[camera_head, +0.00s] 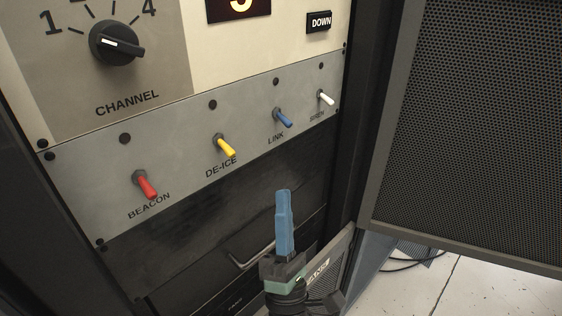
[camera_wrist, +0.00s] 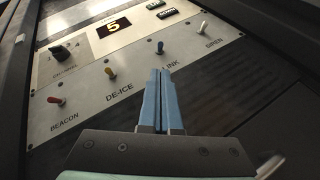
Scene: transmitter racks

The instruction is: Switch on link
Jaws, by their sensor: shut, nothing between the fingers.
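The link switch (camera_head: 282,118) is a blue toggle on a grey strip panel, above the label LINK, and its lever points down in the head view. It also shows in the wrist view (camera_wrist: 160,47), just beyond the fingertips. My gripper (camera_head: 283,192) has blue fingers, shut together with nothing between them. It is below the LINK label in the head view, and the fingers point up toward the panel. In the wrist view the fingertips (camera_wrist: 158,72) lie just below the blue toggle, and I see a gap between them.
Red beacon (camera_head: 146,186), yellow de-ice (camera_head: 225,146) and white siren (camera_head: 326,98) toggles share the strip. A channel knob (camera_head: 116,43) and a DOWN button (camera_head: 319,21) are above. An open perforated door (camera_head: 480,120) stands at right. A metal handle (camera_head: 250,258) is below.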

